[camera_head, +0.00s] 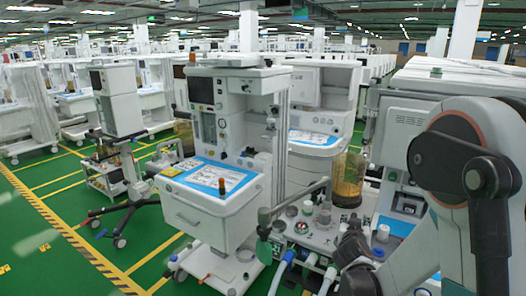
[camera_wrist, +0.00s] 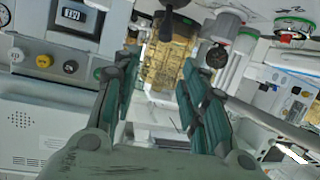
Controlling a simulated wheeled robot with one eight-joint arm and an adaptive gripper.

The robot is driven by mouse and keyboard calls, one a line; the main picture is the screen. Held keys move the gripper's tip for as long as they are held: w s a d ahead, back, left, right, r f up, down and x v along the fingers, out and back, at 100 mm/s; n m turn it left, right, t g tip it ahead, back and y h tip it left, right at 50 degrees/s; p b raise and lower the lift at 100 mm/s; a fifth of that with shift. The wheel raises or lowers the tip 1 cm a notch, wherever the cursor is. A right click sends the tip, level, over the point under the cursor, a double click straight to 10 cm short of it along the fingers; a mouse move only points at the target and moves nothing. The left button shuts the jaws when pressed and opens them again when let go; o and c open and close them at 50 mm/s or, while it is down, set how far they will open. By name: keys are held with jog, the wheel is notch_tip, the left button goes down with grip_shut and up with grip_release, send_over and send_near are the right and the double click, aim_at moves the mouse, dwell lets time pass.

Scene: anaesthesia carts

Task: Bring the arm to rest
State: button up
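My arm (camera_head: 462,150), white and dark grey with an orange ring, is bent in the right foreground of the head view. Its lower links reach down towards the bottom edge. In the wrist view my gripper (camera_wrist: 160,62) has its two green-padded fingers spread apart, with nothing held between them. Beyond the gap stands an amber canister (camera_wrist: 170,52), apart from the fingers as far as I can tell. The gripper's outline is hard to make out in the head view.
A white anaesthesia cart (camera_head: 215,215) with a blue-edged top stands left of my arm. An amber canister (camera_head: 347,180) and a cluttered machine top with hoses (camera_head: 310,235) are close to the arm. Open green floor (camera_head: 40,235) with yellow lines lies at left.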

jog(key=s+a+r+n+g+y, duration=0.1)
jog(key=s+a+r+g, duration=0.1)
jog(key=s+r, duration=0.35)
jog(key=s+a+r+g+y, duration=0.1)
jog(key=s+a+r, duration=0.2)
jog(key=s, duration=0.6)
jog(key=s+a+n+g+y, duration=0.1)
jog(key=s+a, duration=0.3)
jog(key=s, duration=0.5)
jog(key=s+a+n+g+y, duration=0.2)
jog(key=s+a+y, duration=0.1)
jog(key=s, duration=0.6)
jog(key=shift+s+a, duration=0.3)
jog(key=shift+a, duration=0.25)
